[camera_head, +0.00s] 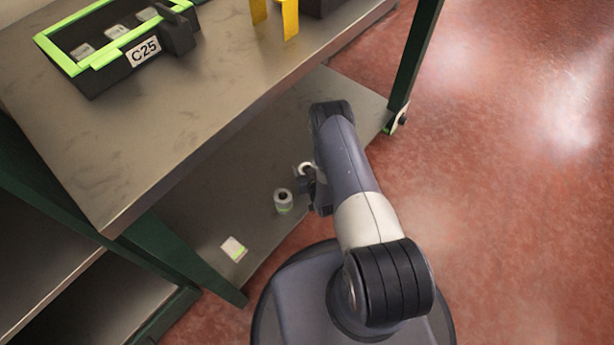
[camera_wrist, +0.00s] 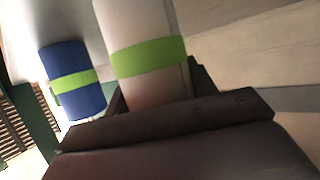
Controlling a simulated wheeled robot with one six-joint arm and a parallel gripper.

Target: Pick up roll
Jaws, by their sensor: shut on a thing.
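A white roll with a green band (camera_wrist: 145,40) stands between the jaws of my gripper (camera_wrist: 155,100) in the wrist view. The jaws are shut on its lower part. In the head view my gripper (camera_head: 308,184) is over the lower shelf, and a pale ring-shaped end of a roll (camera_head: 304,168) shows beside it, partly hidden by the arm. A second roll (camera_head: 284,201) stands upright on the lower shelf just left of my gripper. A blue roll with a green band (camera_wrist: 72,80) shows left of the held roll in the wrist view.
The upper tabletop (camera_head: 150,120) overhangs this shelf and carries a black and green bin marked C25 (camera_head: 110,50). A green table leg (camera_head: 412,65) stands at the right.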

